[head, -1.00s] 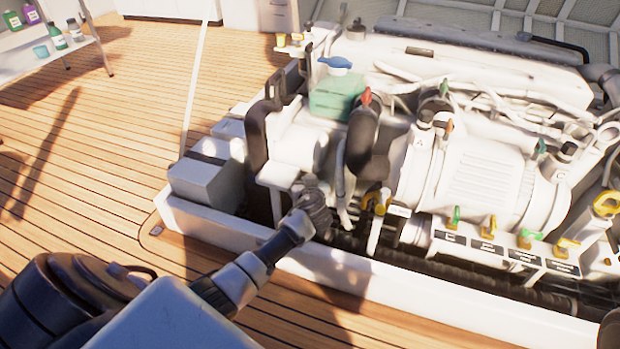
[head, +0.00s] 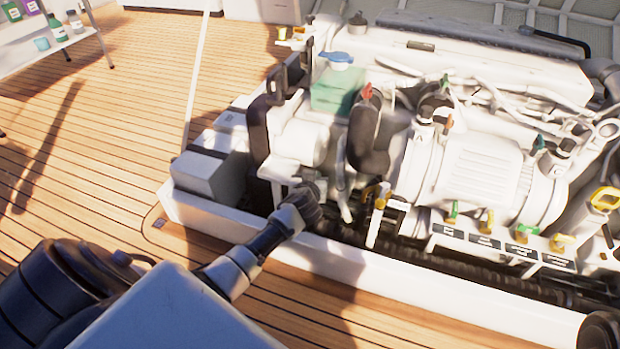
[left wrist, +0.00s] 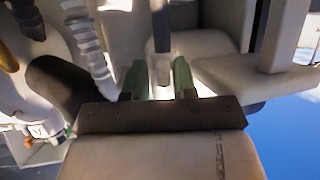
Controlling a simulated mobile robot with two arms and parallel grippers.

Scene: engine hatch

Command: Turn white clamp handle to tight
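My left gripper (head: 316,190) reaches in from the left to the lower left side of the white engine (head: 470,175). Its fingers are too small and shaded to make out in the head view. In the left wrist view, the two greenish fingers of my left gripper (left wrist: 159,80) stand apart. A narrow grey bar (left wrist: 160,25) hangs between and beyond them, with bright white below it. I cannot tell whether this bar is the white clamp handle or whether it touches a finger. No clamp handle is clearly identifiable in the head view. My right gripper is not visible.
The hatch's white rim (head: 400,276) runs below my left gripper. A black curved hose (head: 366,140) and a yellow-topped white lever (head: 376,215) are to its right. Several coloured valve handles (head: 487,221) line the front. A grey box (head: 205,177) stands to the left.

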